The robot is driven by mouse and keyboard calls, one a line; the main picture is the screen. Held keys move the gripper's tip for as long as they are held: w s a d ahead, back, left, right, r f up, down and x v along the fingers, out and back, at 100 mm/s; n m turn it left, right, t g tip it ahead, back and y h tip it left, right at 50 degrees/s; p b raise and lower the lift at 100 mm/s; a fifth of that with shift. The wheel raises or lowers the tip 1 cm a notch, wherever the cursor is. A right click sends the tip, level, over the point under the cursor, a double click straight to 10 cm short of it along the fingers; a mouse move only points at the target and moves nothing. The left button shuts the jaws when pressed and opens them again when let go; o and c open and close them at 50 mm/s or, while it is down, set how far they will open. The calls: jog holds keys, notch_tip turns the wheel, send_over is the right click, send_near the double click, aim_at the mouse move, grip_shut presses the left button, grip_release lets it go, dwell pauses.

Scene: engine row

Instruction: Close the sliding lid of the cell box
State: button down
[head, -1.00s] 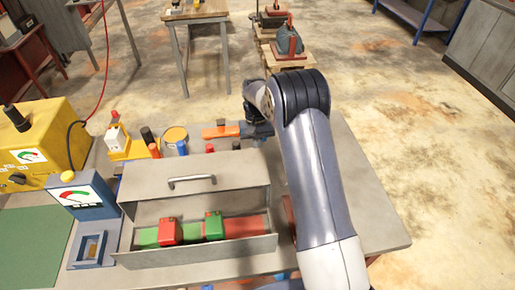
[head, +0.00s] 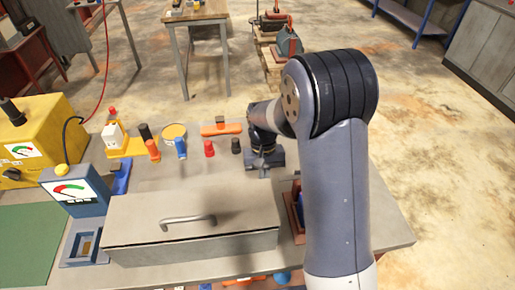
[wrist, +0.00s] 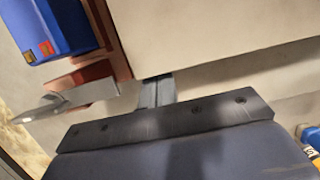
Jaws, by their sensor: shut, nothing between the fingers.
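The grey cell box (head: 190,250) sits at the front of the bench. Its sliding lid (head: 235,208), with a bar handle (head: 188,220), lies over the top, and the cells inside are hidden. A thin dark line runs along the lid's front edge. My gripper (head: 265,163) is behind the box's back right corner. In the wrist view my gripper (wrist: 155,90) is shut and empty, its fingertips close to the edge of a large pale surface (wrist: 220,30), likely the box. I cannot tell if they touch it.
A red tray (wrist: 105,40) holding a blue thing (wrist: 50,25) lies right of the box. Behind the box stand a red cylinder (head: 209,149), a black one (head: 236,146) and an orange tool (head: 222,129). A blue meter (head: 75,190) stands to the left.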

jog(key=shift+s, duration=0.75)
jog(key=shift+f, duration=0.1)
jog(key=b+v, duration=0.1)
jog(key=v, duration=1)
jog(key=shift+w, duration=0.1)
jog(key=x, duration=1)
jog(key=shift+p, duration=0.4)
